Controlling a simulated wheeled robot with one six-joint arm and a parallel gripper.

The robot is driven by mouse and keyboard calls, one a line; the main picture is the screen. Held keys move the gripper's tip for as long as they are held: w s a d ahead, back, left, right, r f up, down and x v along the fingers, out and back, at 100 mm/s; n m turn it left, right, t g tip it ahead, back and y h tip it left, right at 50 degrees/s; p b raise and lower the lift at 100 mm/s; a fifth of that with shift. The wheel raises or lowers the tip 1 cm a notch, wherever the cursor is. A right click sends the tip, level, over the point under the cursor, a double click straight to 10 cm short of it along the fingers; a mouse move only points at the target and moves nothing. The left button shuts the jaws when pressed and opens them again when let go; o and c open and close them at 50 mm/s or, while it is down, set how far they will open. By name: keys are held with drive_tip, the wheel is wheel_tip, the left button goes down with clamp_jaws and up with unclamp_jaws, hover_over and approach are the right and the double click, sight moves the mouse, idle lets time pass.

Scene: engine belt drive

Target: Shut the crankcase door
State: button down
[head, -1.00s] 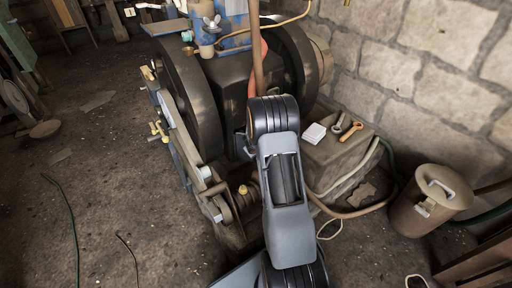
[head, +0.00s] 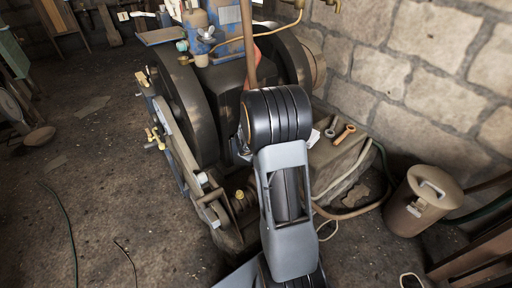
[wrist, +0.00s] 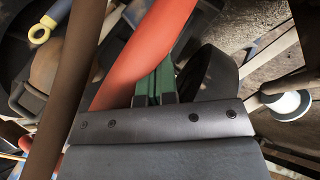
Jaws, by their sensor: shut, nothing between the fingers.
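The engine (head: 232,100) stands at the upper middle of the head view, with a dark body between two large black flywheels (head: 183,110). I cannot make out the crankcase door in either view; my arm covers part of the engine's near side in the head view. My gripper (wrist: 156,86) shows in the wrist view as two green fingers side by side, shut and empty. A thick red hose (wrist: 138,52) passes close beside the fingers. My gripper is hidden in the head view.
A brown pipe (wrist: 78,75) runs down the left of the wrist view. A stone block (head: 335,165) with an orange wrench (head: 345,134) stands right of my arm. A lidded brown bin (head: 423,200) stands near the stone wall. The floor at left is mostly clear.

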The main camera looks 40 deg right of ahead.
drive_tip(key=w+d+f+m+b, duration=0.2)
drive_tip(key=w+d+f+m, duration=0.3)
drive_tip(key=m, duration=1)
drive_tip(key=w+d+f+m+t+h+b, duration=0.1)
drive_tip(key=w+d+f+m, duration=0.4)
drive_tip(key=m, duration=1.1)
drive_tip(key=shift+d+f+b, duration=0.5)
drive_tip(key=shift+f+b, duration=0.2)
drive_tip(key=shift+b, duration=0.2)
